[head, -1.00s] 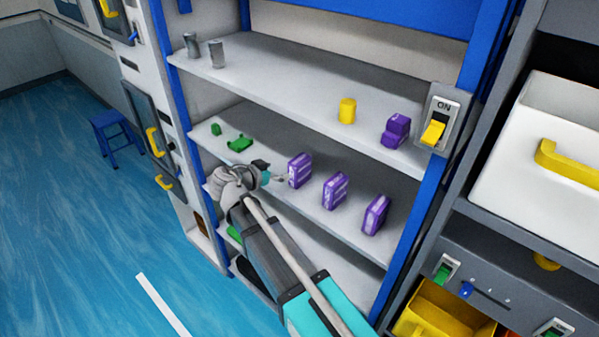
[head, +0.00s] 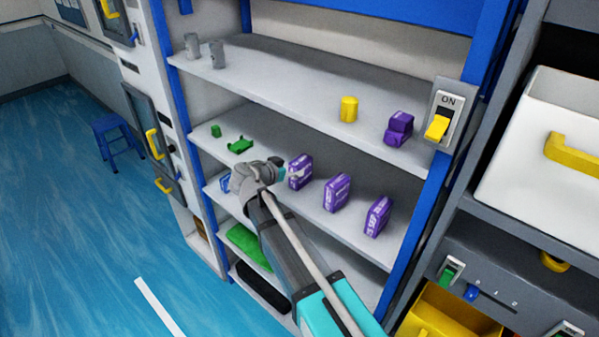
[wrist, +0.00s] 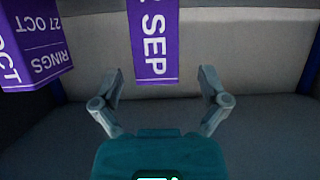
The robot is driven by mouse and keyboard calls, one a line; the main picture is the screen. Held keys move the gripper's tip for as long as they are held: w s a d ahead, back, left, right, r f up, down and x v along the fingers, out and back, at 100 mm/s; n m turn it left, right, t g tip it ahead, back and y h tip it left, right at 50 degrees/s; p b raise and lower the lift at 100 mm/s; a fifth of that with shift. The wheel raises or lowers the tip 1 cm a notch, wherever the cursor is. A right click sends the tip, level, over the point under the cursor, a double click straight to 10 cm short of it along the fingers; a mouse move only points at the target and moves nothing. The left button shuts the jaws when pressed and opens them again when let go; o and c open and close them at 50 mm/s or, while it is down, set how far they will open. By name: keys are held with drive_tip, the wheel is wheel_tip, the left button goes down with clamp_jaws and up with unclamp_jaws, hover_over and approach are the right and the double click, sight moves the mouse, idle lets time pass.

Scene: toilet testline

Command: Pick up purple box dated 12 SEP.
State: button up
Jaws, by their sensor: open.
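The purple box with white "SEP" lettering (wrist: 154,38) is at the top centre of the wrist view; its upper part is cut off, so the full date is hidden. My gripper (wrist: 160,74) is open and empty, its fingers on either side of the box's lower end in the picture. It does not appear to touch the box. In the head view my gripper (head: 280,168) is just left of the leftmost purple box (head: 301,172) on the middle shelf, which appears to be the same box.
A purple box reading "27 OCT" (wrist: 32,42) stands close by at left in the wrist view. In the head view, two more purple boxes (head: 336,193) (head: 378,217) stand to the right. Green items (head: 240,145) lie behind at left. The upper shelf (head: 280,85) is overhead.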

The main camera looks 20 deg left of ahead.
sight(301, 165)
drive_tip(key=shift+b+x, duration=0.6)
drive_tip(key=shift+x, duration=1.75)
drive_tip(key=shift+d+r, duration=0.15)
drive_tip(key=shift+r, duration=0.05)
drive_tip(key=c, duration=1.3)
